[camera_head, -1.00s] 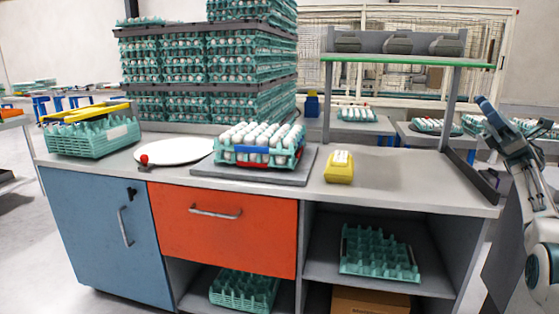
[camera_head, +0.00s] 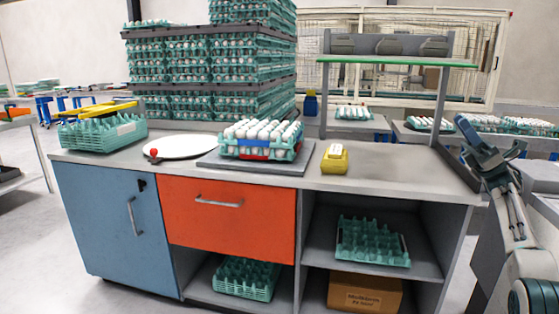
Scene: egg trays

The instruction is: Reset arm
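My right gripper (camera_head: 492,140) is at the right edge of the head view, beside the right end of the workbench (camera_head: 400,172). Its two dark blue-tipped fingers point up and stand apart, with nothing seen between them. My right arm comes up from the lower right corner. My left gripper and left arm are not in view.
A teal egg tray (camera_head: 285,149) full of eggs sits on a grey plate (camera_head: 215,161) on the bench. A yellow device (camera_head: 334,163), a white disc (camera_head: 190,146) and an empty teal crate (camera_head: 85,137) are also there. Stacked egg trays (camera_head: 240,65) stand behind.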

